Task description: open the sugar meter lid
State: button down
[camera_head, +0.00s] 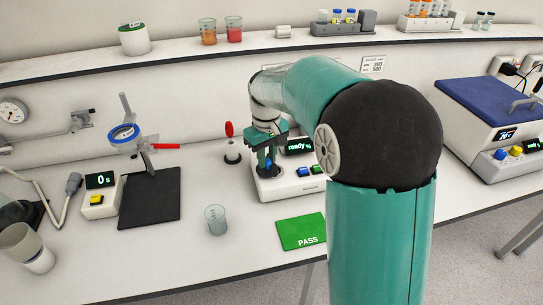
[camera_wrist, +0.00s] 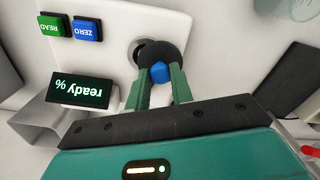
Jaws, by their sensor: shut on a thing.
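The sugar meter (camera_head: 292,186) is a white box on the bench, with a lit display reading "ready %". In the wrist view, the meter (camera_wrist: 112,25) shows its green READ and blue ZERO buttons. Its dark round lid (camera_wrist: 155,50) has a blue knob (camera_wrist: 158,72), and part of a grey ring shows beside the lid. My gripper (camera_wrist: 160,84) has its two green fingers closed on either side of the knob. In the head view, my gripper (camera_head: 267,160) points down at the meter's left part and hides much of the lid. I cannot tell if the lid is raised.
A clear beaker (camera_head: 216,220) and a green PASS mat (camera_head: 301,232) are in front of the meter. A red-topped stand (camera_head: 231,142) is close on its left. A black pad (camera_head: 150,197) lies further left. A blue-lidded device (camera_head: 490,108) stands at the right.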

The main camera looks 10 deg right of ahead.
jog(key=m, duration=0.2)
jog(key=w+a+m, duration=0.1)
jog(key=a+m, duration=0.1)
jog(key=m, duration=0.1)
jog(key=shift+w+m, duration=0.3)
jog(key=shift+w, duration=0.05)
jog(key=m, duration=0.1)
jog(key=w+a+m, duration=0.1)
jog(key=m, duration=0.1)
jog(key=shift+w, duration=0.15)
jog(key=shift+w+m, duration=0.4)
jog(key=shift+m, duration=0.7)
jog(key=c, duration=1.2)
grip_release()
jog(key=shift+r, duration=0.1)
notch_tip(320, 180, up, 14)
